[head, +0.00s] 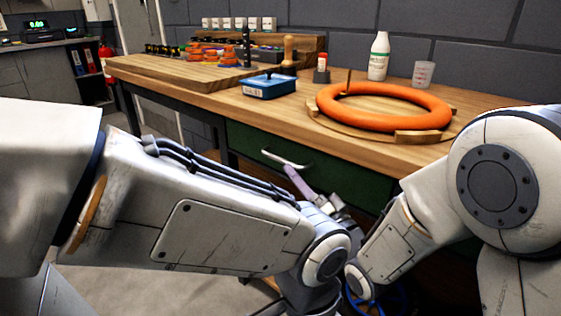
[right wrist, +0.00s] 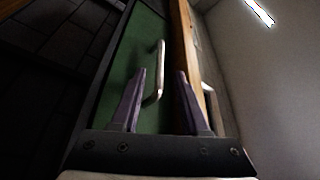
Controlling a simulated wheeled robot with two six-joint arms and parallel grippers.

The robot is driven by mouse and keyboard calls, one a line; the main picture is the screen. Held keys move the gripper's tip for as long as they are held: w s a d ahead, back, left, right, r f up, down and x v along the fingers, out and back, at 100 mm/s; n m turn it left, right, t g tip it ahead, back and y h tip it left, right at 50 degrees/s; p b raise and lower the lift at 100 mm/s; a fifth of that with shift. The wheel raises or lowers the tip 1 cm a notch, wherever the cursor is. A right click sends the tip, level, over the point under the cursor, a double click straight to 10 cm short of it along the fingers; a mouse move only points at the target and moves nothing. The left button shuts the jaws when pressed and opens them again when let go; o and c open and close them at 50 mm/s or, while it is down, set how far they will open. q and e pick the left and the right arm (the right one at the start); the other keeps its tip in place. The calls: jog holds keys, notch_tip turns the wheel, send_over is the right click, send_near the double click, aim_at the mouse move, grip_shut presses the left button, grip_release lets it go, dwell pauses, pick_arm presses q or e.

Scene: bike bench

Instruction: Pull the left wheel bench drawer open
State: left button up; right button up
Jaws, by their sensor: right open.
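The drawer (head: 255,140) has a dark green front under the wooden bench top and looks flush with the bench. Its silver bar handle (head: 285,160) stands out from the front. In the right wrist view, the handle (right wrist: 160,70) shows on the green front (right wrist: 125,50), in line with the gap between my fingers. My right gripper (right wrist: 157,85) is open, with purple fingers apart and nothing gripped. In the head view, a purple finger of it (head: 297,181) is just below the handle. I cannot tell whether they touch. My left gripper is out of view.
My left arm covers much of the space before the bench.

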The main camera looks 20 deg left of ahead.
aim_at(280, 160)
jog(key=b+x, duration=0.1)
jog(key=x, duration=0.6)
grip_shut()
jog(key=shift+f, duration=0.1)
dwell(1.2)
